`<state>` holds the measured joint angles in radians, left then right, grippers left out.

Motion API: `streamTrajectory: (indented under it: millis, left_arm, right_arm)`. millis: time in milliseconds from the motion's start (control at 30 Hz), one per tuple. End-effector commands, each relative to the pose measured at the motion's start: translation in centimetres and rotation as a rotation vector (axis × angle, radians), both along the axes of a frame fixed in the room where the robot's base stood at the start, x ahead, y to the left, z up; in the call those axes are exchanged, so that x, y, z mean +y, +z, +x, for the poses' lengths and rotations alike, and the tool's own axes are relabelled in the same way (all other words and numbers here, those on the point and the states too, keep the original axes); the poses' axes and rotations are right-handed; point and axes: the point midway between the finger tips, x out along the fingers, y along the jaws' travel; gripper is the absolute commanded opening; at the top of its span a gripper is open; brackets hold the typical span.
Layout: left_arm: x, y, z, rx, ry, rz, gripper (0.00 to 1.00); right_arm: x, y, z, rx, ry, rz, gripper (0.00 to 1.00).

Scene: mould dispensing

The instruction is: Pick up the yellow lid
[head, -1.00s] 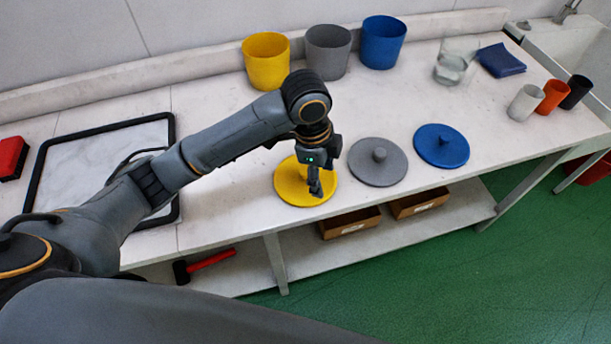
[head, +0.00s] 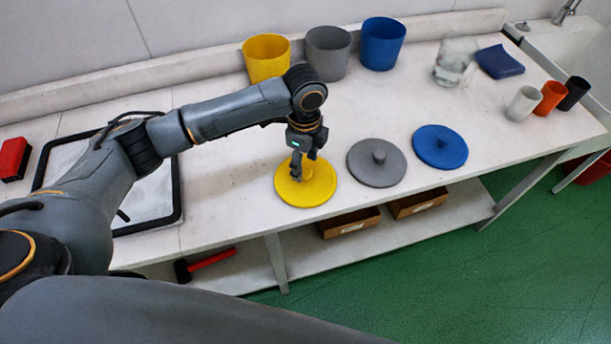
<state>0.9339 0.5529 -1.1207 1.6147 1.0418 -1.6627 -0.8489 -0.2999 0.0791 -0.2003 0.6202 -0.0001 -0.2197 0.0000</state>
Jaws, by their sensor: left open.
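The yellow lid (head: 318,191) is a round disc lying flat on the white bench near its front edge. Its knob is partly hidden by my gripper. My left gripper (head: 298,172) points down over the middle of the lid, with its fingers low beside or around the knob; I cannot tell which. The gripper is open. My right gripper is not in view.
A grey lid (head: 365,170) and a blue lid (head: 440,153) lie to the right. Yellow (head: 266,62), grey (head: 328,55) and blue (head: 383,45) tubs stand behind. A black-framed panel (head: 176,205) lies left. Small cups and a glass jar stand at the right.

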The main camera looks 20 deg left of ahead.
Motion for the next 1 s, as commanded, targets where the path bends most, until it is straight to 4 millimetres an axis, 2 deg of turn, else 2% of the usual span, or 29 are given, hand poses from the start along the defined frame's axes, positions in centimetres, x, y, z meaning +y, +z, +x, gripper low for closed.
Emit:
streamTrajectory:
  millis: [233,400,667,933,1000]
  left_arm:
    - [0.1,-2.9,0.7,0.003,0.002,0.002,0.57]
    - [0.1,-4.9,0.7,0.001,0.0,0.0,0.57]
    - [0.1,-5.2,0.8,-0.001,0.0,0.0,0.57]
    - [0.1,-5.2,0.7,-0.001,0.0,0.0,0.02]
    - [0.1,-5.2,0.7,-0.001,0.0,0.0,0.0]
  right_arm:
    - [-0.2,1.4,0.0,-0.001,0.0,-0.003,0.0]
    - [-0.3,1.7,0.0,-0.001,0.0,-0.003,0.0]
    - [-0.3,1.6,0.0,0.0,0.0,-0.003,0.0]
    - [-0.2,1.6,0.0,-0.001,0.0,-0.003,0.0]
    - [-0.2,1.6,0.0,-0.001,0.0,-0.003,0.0]
